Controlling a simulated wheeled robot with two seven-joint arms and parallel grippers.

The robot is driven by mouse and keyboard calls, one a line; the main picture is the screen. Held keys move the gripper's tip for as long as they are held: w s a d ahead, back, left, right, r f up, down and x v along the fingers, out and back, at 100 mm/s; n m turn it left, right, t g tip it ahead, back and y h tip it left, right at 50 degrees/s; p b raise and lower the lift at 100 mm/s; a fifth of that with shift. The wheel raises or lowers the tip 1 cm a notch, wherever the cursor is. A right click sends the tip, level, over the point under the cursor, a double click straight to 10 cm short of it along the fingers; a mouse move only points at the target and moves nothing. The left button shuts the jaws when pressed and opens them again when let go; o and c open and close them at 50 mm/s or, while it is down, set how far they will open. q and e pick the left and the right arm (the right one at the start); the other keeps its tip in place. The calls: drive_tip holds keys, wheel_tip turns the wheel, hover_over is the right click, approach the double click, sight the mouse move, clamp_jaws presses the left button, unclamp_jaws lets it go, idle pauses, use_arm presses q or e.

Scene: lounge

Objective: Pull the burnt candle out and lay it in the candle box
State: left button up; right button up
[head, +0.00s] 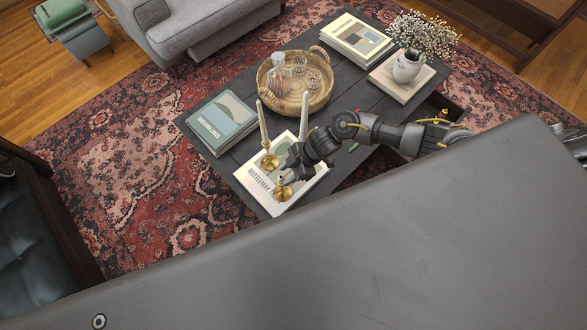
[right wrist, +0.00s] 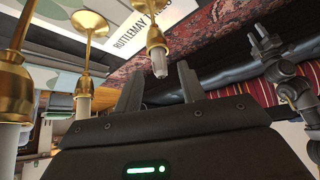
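The burnt candle (right wrist: 159,64) is a short pale stub with a dark tip, seated in a brass holder (right wrist: 157,38) in the right wrist view. In the head view that holder (head: 282,192) stands on a white book. My right gripper (head: 289,170) is over the book close to this holder. In the right wrist view its fingers (right wrist: 160,88) are apart, with the stub just beyond them and nothing held. Another arm's gripper (right wrist: 262,42), apparently my left, shows at the right, its opening unclear. I cannot make out the candle box.
A tall beige candle (head: 262,122) and a tall white candle (head: 304,115) stand close by. A wicker tray (head: 263,78) with a decanter and glasses, books (head: 221,121) and a flower vase (head: 407,66) occupy the dark table (head: 235,158). My dark body hides the lower right.

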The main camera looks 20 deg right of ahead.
sight(281, 179)
drive_tip(key=shift+b+x, duration=0.85)
drive_tip(key=shift+x, duration=1.2)
drive_tip(key=c, duration=0.7)
drive_tip(key=o, duration=0.7)
drive_tip(key=shift+o, duration=0.2)
